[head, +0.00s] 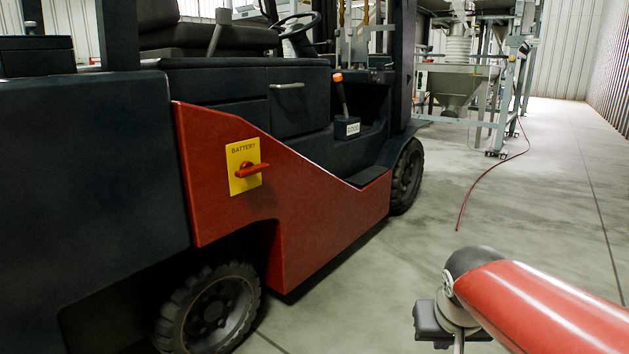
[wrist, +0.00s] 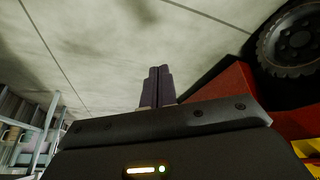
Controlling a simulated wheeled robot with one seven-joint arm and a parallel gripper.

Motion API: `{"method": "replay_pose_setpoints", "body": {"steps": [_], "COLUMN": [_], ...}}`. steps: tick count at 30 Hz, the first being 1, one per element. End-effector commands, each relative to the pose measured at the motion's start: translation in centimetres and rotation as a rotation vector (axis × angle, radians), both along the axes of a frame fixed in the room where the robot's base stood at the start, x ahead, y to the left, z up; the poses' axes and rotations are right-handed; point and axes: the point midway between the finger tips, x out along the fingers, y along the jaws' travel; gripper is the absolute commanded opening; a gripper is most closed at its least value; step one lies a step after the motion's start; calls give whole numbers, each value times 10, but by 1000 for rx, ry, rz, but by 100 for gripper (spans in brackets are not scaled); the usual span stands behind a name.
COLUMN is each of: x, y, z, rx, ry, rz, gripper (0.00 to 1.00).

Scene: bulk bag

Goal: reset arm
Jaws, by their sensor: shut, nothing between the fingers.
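My gripper (wrist: 160,76) shows in the middle of the wrist view, its two dark fingers together with nothing between them. Bare concrete floor lies behind the fingertips there. In the head view my red arm comes in from the lower right, and the fingers cannot be made out. The arm is to the right of the forklift (head: 290,225) and apart from it in the picture.
The forklift fills the left side, with a red battery switch (head: 252,170) on a yellow plate and a black wheel (wrist: 295,42) in the wrist view. A hopper frame (head: 505,100) stands at the back. A red hose (head: 480,180) lies on the floor. Floor at right is clear.

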Motion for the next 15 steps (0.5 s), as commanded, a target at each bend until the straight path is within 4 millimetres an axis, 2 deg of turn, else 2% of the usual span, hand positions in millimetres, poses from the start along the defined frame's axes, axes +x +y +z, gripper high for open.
{"method": "replay_pose_setpoints", "body": {"steps": [1, 6, 13, 15], "x": [-21, -70, -119, -119], "y": [8, 32, 57, 58], "z": [3, 4, -7, 17], "rx": [22, 57, 57, 58], "ry": [-18, -51, -87, -83], "rz": [18, 80, 136, 140], "gripper": [0, 0, 0, 0]}}
